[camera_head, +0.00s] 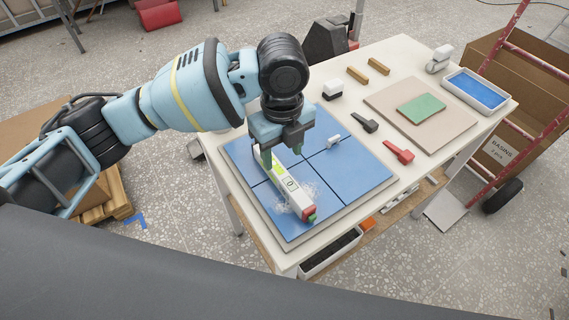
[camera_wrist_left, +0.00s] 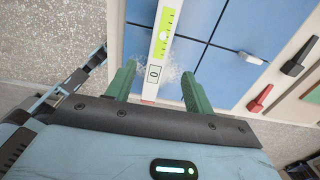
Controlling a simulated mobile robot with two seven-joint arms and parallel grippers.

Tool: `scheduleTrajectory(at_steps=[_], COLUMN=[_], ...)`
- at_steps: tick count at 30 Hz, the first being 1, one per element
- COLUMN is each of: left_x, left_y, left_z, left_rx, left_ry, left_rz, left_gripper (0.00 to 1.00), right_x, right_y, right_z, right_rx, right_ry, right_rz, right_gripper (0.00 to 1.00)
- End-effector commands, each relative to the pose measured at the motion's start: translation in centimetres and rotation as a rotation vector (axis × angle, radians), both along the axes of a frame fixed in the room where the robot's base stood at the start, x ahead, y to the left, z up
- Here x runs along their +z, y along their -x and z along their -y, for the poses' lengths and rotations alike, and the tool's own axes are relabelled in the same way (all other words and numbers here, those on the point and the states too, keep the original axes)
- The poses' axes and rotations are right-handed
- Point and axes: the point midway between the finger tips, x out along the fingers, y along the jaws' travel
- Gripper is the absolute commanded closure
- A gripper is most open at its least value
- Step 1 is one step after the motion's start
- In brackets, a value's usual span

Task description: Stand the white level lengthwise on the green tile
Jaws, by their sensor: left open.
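The white level (camera_head: 291,187) lies on the blue tiled panel (camera_head: 349,179), with a yellow-green vial window, a small dial and a red and green near end. In the left wrist view the level (camera_wrist_left: 161,48) runs between my fingers, with a gap on each side. My left gripper (camera_head: 283,156) is open over the level's far part; it also shows in the left wrist view (camera_wrist_left: 158,76). I cannot tell how far the fingertips reach down beside it. The green tile (camera_head: 421,108) lies flat on a beige board (camera_head: 452,124), with nothing on it. My right gripper is not in view.
Two wooden blocks (camera_head: 378,66) lie behind. Whitish smears surround the level.

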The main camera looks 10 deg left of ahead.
Motion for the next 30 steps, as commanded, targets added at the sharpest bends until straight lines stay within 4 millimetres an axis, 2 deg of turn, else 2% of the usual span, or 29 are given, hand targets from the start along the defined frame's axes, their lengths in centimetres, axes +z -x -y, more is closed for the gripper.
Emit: scheduleTrajectory(at_steps=[6, 11, 17, 25, 30], left_x=[-0.8, -2.5, -2.9, -6.5, -7.8], left_y=[0.0, 0.0, -0.1, -0.2, -0.2], left_z=[0.0, -0.1, -0.1, -0.4, -0.4], left_rx=[0.002, 0.002, 0.002, 0.002, 0.001], left_ry=[-0.001, -0.001, 0.0, -0.001, 0.0], left_rz=[-0.002, -0.004, 0.0, -0.001, 0.0], left_gripper=[0.47, 0.47, 0.47, 0.47, 0.47], right_x=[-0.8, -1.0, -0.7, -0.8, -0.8], right_y=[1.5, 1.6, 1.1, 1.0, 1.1], right_z=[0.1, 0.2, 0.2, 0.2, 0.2], right_rx=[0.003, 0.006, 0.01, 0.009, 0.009], right_ry=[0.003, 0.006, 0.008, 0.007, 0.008], right_rz=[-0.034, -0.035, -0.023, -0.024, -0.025], right_gripper=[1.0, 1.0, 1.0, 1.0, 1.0])
